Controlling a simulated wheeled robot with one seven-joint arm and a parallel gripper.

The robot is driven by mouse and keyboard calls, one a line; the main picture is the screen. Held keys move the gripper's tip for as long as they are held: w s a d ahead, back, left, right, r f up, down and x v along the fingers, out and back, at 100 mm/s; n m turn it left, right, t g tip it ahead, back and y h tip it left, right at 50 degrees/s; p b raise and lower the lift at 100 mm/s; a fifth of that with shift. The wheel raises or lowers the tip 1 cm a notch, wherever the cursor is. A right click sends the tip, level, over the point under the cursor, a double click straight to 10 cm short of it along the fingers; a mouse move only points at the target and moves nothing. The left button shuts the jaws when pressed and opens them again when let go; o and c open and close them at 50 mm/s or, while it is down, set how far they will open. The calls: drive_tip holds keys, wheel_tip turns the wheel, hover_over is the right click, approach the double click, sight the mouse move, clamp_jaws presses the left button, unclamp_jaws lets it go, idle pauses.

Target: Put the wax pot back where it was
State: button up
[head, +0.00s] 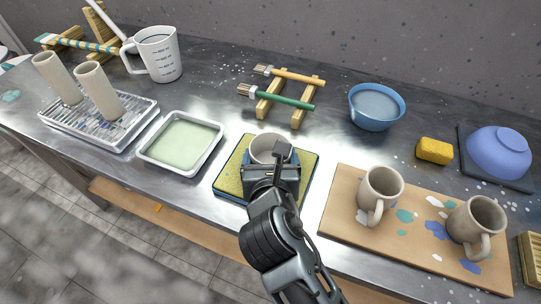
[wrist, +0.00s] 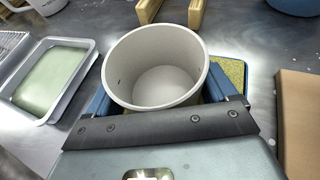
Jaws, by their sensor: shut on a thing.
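The wax pot (wrist: 157,68) is a pale grey, empty-looking round pot. In the head view the pot (head: 268,148) is over the yellow-green sponge mat with blue edges (head: 308,163). My gripper (head: 270,168) is shut on the pot, with its blue fingers on either side of it in the wrist view (wrist: 160,100). The pot looks slightly tilted in the wrist view. Its base is hidden, so I cannot tell whether it touches the mat. The mat also shows in the wrist view (wrist: 233,70).
A tray of green glaze (head: 180,140) stands left of the mat. A board with two mugs (head: 340,222) lies to the right. Behind is a wooden rest (head: 299,117) with two brushes. A blue bowl (head: 375,107) stands behind right. Bare metal shows between the tray and mat.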

drive_tip(key=o, duration=1.1)
drive_tip(key=shift+s+r, duration=0.1)
drive_tip(key=shift+r, duration=0.1)
drive_tip(key=v, duration=1.1)
drive_tip(key=shift+s+r, duration=0.15)
drive_tip(key=shift+s, duration=0.25)
